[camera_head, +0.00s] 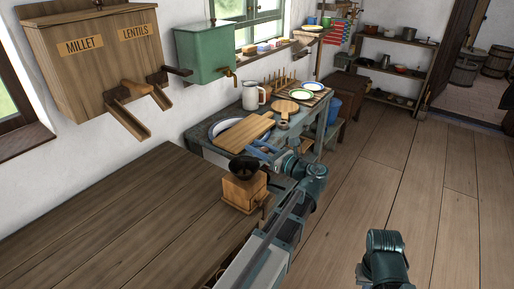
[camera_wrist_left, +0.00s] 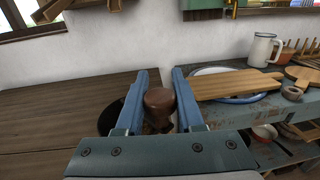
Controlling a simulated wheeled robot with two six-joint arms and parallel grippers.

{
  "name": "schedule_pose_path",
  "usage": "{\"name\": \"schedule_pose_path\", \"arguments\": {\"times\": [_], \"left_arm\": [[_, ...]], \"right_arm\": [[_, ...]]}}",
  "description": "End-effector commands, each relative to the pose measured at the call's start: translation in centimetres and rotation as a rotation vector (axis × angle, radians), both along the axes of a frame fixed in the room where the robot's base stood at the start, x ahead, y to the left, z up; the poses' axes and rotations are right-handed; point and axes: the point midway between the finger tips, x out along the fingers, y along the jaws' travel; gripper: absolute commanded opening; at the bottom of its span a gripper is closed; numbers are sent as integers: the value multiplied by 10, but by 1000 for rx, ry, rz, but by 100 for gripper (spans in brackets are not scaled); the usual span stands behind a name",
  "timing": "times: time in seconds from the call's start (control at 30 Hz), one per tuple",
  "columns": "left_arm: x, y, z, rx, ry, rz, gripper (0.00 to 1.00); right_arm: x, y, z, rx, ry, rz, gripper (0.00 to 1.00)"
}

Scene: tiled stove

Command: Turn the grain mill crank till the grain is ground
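The grain mill (camera_head: 241,190) is a wooden box with a black hopper on top, near the right end of the long wooden table. My left gripper (camera_head: 262,151) is just behind and to the right of the mill. In the left wrist view the brown crank knob (camera_wrist_left: 160,101) is between my left gripper's blue fingers (camera_wrist_left: 161,92) and fills the narrow gap. They appear closed on it. The crank arm is mostly hidden. Part of the dark hopper (camera_wrist_left: 111,116) shows left of the left finger. The grain is not visible. My right gripper is out of view.
The wooden table (camera_head: 105,215) is bare to the left of the mill. A bin marked millet and lentils (camera_head: 95,60) and a green tank (camera_head: 203,55) hang on the wall. A cutting board (camera_head: 243,132) and a white jug (camera_head: 251,96) stand on the bench behind. Floor is open at right.

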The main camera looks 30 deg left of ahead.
Motion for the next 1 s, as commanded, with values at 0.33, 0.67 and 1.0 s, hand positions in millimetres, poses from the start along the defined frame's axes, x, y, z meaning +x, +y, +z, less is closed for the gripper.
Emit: {"name": "schedule_pose_path", "arguments": {"times": [0.33, 0.67, 1.0], "left_arm": [[0, 0, 0, 0, 0, 0, 0], [0, 0, 0, 0, 0, 0, 0], [0, 0, 0, 0, 0, 0, 0]], "right_arm": [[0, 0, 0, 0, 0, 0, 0], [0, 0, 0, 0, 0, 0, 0], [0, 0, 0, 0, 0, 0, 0]]}}
